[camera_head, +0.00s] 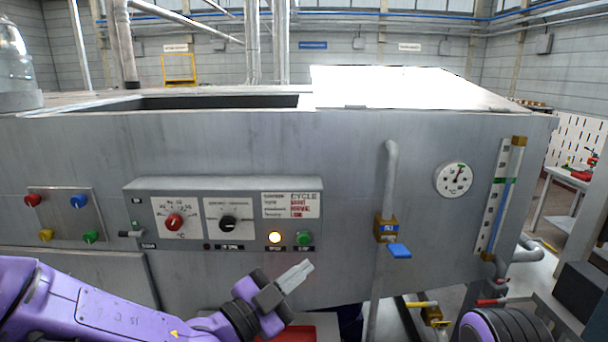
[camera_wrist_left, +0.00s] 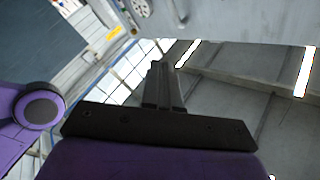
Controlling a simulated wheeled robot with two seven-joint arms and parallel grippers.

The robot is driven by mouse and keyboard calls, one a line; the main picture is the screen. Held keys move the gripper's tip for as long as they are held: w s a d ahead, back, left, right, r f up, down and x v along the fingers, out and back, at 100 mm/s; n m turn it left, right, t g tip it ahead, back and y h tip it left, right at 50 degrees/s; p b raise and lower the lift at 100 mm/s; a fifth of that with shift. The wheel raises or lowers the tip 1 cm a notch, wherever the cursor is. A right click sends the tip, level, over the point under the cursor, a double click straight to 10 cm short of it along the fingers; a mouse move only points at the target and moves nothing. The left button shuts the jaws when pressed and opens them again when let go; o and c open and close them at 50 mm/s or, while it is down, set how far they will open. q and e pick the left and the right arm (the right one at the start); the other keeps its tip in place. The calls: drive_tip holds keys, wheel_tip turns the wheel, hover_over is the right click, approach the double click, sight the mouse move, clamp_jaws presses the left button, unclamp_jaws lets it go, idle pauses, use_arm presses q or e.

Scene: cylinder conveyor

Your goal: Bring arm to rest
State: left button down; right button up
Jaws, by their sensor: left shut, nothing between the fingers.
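My left arm (camera_head: 95,305) is purple and comes in from the lower left in the head view. Its left gripper (camera_head: 308,266) is shut and empty, pointing up and right in front of the grey machine, below the control box. In the left wrist view the left gripper (camera_wrist_left: 161,66) shows as closed dark fingers with nothing between them. A purple and black rounded part of mine (camera_head: 500,328) shows at the lower right of the head view. No right gripper fingers are visible.
The grey machine (camera_head: 330,140) fills the middle. Its control box (camera_head: 185,235) has knobs, a lit yellow lamp and a green button. A pipe with a blue-handled valve (camera_head: 398,250), a gauge (camera_head: 453,180) and a level tube (camera_head: 505,195) are to the right.

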use_arm(q)
drive_tip(key=s+a+f+n+y+b, duration=0.15)
drive_tip(key=a+f+n+y, duration=0.35)
drive_tip(key=f, duration=0.5)
drive_tip(key=w+a+f+n+g+y+b, duration=0.1)
drive_tip(key=a+f+n+y+b, duration=0.15)
drive_tip(key=a+f+n, duration=0.45)
drive_tip(key=s+a+f+n+y+b, duration=0.1)
drive_tip(key=a+f+n+y, duration=0.25)
drive_tip(key=f+n, duration=0.6)
drive_tip(key=s+a+f+g+y+b, duration=0.2)
drive_tip(key=s+a+f+g, duration=0.1)
drive_tip(key=s+f, duration=0.6)
drive_tip(key=s+a+f+n+g+y+b, duration=0.1)
drive_tip(key=s+a+f+g+y+b, duration=0.1)
drive_tip(key=s+a+f, duration=0.4)
drive_tip(key=s+a+f+g+y+b, duration=0.2)
drive_tip(key=s+a+f+g+b, duration=0.1)
drive_tip(key=s+f, duration=0.9)
wheel_tip(320, 180, down, 4)
drive_tip(key=shift+s+a+f+n+g+b, duration=0.1)
drive_tip(key=shift+s+a+n+g+b, duration=0.3)
drive_tip(key=shift+a+g, duration=0.45)
use_arm(e)
wheel_tip(320, 180, down, 13)
